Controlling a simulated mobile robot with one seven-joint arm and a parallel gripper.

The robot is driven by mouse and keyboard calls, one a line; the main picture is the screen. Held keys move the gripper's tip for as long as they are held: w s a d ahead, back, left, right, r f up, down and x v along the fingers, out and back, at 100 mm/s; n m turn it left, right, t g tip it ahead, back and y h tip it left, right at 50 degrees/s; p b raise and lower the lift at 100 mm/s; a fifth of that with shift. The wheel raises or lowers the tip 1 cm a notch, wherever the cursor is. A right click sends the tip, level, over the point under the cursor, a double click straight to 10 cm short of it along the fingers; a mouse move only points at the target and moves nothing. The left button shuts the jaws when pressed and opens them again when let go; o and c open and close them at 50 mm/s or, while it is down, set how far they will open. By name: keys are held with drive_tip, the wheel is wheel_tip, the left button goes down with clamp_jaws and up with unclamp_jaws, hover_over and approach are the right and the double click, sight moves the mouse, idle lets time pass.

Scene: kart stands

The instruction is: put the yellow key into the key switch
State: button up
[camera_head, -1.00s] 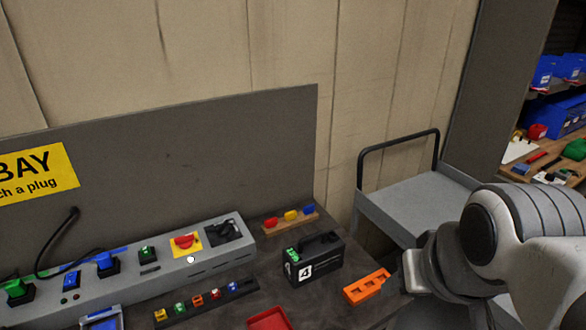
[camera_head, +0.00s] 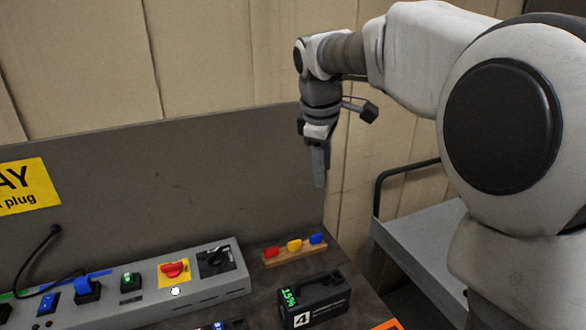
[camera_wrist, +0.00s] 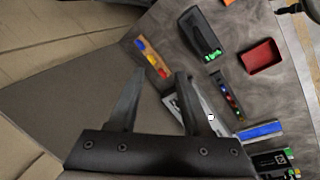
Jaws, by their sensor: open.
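The yellow key (camera_head: 294,245) stands in a wooden rack (camera_head: 290,258) between a red key (camera_head: 271,253) and a blue key (camera_head: 316,239). The wrist view also shows the yellow key (camera_wrist: 150,59), ahead of and between my fingertips. My gripper (camera_head: 319,184) is open and empty, pointing down, high above the rack and apart from it. Its two fingers (camera_wrist: 160,74) are spread in the wrist view. A small pale round fitting (camera_head: 175,291) sits on the front of the grey console (camera_head: 207,287); I cannot tell whether it is the key switch.
A red knob on a yellow plate (camera_head: 173,269) and a black fitting (camera_head: 215,262) are on the console. A black case marked 4 (camera_head: 314,300) stands before the rack. A red tray (camera_wrist: 262,57) lies farther off. A grey cart (camera_head: 424,213) stands to the right.

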drive_tip(key=w+a+f+n+g, duration=0.1)
drive_tip(key=w+a+f+n, duration=0.4)
drive_tip(key=w+f, duration=0.4)
drive_tip(key=n+g+b, duration=0.1)
drive_tip(key=n, duration=0.3)
approach(294, 241)
wheel_tip(294, 241, down, 2)
drive_tip(key=shift+f, duration=0.2)
drive_tip(key=shift+w+d+f, duration=0.1)
drive_tip(key=shift+d+f, duration=0.05)
drive_tip(key=shift+f, duration=0.9)
drive_tip(key=shift+w+d+f, duration=0.1)
drive_tip(key=shift+d+f, duration=0.05)
drive_tip(key=shift+f, duration=0.85)
drive_tip(key=shift+w+d+f, duration=0.1)
drive_tip(key=shift+d+f, duration=0.05)
drive_tip(key=shift+f, duration=0.9)
clamp_jaws()
